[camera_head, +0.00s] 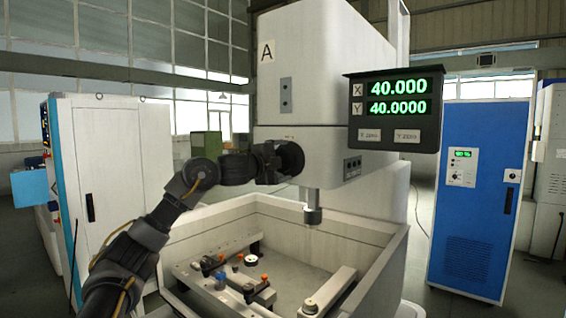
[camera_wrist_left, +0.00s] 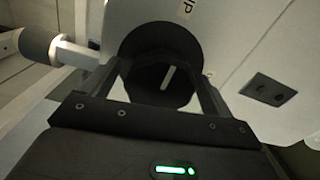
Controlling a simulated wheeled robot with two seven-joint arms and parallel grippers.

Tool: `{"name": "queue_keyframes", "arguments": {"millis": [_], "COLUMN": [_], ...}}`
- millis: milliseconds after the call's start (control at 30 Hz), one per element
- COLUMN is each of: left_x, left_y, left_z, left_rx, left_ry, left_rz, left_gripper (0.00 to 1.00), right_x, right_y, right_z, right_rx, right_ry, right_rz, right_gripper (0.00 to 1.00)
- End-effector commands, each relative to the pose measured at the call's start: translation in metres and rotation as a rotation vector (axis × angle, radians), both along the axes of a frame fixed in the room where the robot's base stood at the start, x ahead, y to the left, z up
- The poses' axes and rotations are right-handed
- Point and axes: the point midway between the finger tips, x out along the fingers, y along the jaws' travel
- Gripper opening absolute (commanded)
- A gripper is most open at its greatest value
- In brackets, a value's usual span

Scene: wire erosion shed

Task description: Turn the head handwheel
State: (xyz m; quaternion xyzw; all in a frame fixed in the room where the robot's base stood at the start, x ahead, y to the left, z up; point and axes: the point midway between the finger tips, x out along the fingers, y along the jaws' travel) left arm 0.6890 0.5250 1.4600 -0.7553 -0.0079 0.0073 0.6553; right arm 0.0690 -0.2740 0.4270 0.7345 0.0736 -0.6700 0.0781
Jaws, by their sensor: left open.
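The head handwheel (camera_head: 291,158) is a dark round wheel on the left side of the white machine head. In the left wrist view the handwheel (camera_wrist_left: 160,42) is a black disc with a pale line mark near its middle. My left gripper (camera_head: 272,161) is at the wheel in the head view and partly covers it. In the left wrist view my left gripper (camera_wrist_left: 163,72) is open, with one finger on each side of the lower part of the disc. I cannot tell whether the fingers touch the wheel. My right gripper is out of view.
The nozzle (camera_head: 312,207) hangs below the head, over an open tank (camera_head: 375,256) with clamps and fixtures. A white cabinet (camera_head: 120,150) stands left, a blue cabinet (camera_head: 478,215) right.

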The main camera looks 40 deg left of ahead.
Motion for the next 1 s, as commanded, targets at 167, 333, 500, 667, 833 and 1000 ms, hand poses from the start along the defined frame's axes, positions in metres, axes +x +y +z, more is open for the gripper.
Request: {"name": "queue_keyframes", "arguments": {"millis": [167,333,500,667,833,1000], "left_x": [-0.018,-0.053,-0.084,-0.101,-0.107,-0.107], "left_y": [0.0,-0.001,-0.001,-0.002,-0.002,-0.002], "left_z": [-0.002,-0.003,-0.002,-0.001,-0.001,0.0], "left_rx": [0.002,0.004,0.003,0.001,0.001,0.001], "left_ry": [-0.003,-0.004,-0.003,-0.002,0.0,0.0], "left_rz": [0.0,0.002,0.001,0.0,0.001,0.0], "left_gripper": [0.87,0.87,0.87,0.87,0.87,0.87], "right_x": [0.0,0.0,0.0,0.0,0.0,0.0], "right_y": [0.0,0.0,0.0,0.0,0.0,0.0], "right_z": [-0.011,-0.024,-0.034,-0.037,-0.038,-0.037], "right_rx": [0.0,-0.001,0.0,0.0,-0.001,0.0], "right_ry": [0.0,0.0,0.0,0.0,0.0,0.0], "right_rz": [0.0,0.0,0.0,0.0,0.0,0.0], "right_gripper": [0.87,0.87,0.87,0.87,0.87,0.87]}}
